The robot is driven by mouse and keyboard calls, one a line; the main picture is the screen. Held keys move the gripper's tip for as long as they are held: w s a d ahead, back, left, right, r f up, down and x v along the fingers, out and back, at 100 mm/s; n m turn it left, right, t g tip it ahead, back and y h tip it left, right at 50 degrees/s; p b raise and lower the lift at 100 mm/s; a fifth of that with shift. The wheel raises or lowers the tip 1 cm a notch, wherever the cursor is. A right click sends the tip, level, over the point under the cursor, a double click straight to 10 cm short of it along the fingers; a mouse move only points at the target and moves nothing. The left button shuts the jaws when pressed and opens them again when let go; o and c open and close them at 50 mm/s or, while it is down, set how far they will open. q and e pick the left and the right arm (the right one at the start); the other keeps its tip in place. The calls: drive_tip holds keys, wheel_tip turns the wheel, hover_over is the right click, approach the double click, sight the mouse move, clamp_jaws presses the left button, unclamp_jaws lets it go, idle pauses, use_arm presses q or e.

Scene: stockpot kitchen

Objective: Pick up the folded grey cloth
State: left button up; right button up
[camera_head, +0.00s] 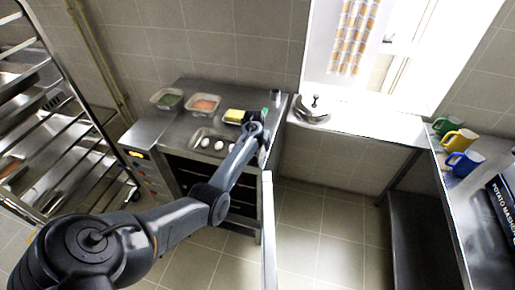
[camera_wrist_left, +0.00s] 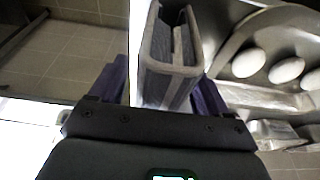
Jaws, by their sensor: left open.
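The folded grey cloth (camera_wrist_left: 170,68) is in the left wrist view, upright with pale edges and a dark fold in the middle. My left gripper (camera_wrist_left: 160,92) is open, with one dark finger on each side of the cloth. I cannot tell whether the fingers touch it. In the head view my left gripper (camera_head: 262,124) is at the right end of the steel counter, and the cloth is mostly hidden by the gripper there. My right gripper is not in view.
A tray with white eggs (camera_head: 205,143) lies close to the left gripper; eggs also show in the wrist view (camera_wrist_left: 249,62). A yellow block (camera_head: 234,115) and two food containers (camera_head: 205,103) stand behind.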

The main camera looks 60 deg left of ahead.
use_arm(q)
drive_tip(key=shift+c, duration=0.2)
drive_tip(key=c, duration=1.1)
drive_tip(key=shift+r, duration=0.1)
drive_tip(key=shift+c, duration=0.2)
wheel_tip(320, 180, up, 4)
drive_tip(key=shift+a+r, duration=0.1)
drive_tip(key=w+d+r, duration=0.6)
drive_tip(key=d, duration=0.4)
drive_tip(key=shift+r, duration=0.35)
